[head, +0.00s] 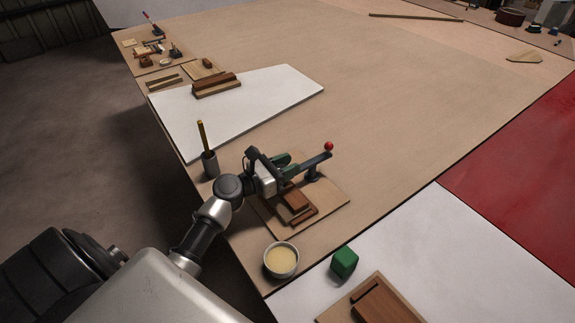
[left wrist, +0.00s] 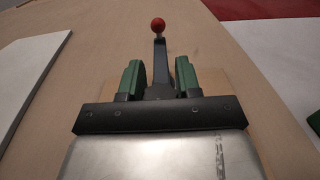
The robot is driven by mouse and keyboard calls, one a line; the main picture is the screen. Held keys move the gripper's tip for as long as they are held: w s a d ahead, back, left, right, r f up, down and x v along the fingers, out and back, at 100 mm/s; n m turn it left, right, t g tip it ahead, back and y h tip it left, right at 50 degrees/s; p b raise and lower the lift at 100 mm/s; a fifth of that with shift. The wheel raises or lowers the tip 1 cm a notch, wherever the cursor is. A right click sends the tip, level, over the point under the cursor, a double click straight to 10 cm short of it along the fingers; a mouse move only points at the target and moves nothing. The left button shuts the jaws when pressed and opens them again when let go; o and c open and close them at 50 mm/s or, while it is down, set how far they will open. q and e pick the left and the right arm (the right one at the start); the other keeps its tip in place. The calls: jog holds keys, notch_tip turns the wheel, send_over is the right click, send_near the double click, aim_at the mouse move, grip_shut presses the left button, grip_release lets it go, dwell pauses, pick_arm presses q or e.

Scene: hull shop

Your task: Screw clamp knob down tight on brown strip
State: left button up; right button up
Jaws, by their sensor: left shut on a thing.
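A dark clamp (head: 312,172) with a long bar and a red ball at its far end stands on a tan board (head: 332,200). My left gripper (head: 284,163), with green fingers, is shut on the near part of the clamp, above the board. In the left wrist view the dark clamp bar (left wrist: 160,62) runs away from between the two fingers (left wrist: 159,78). The exact part gripped is hidden there. Brown wooden pieces (head: 297,199), with a thin strip (head: 303,216) in front, lie on the board below the gripper. My right gripper is not in view.
A cup of pale stuff (head: 281,260) and a green block (head: 344,262) stand near the front. A grey holder with a yellow stick (head: 209,163) is left of my gripper. A white panel (head: 290,84) lies behind. The table centre is clear.

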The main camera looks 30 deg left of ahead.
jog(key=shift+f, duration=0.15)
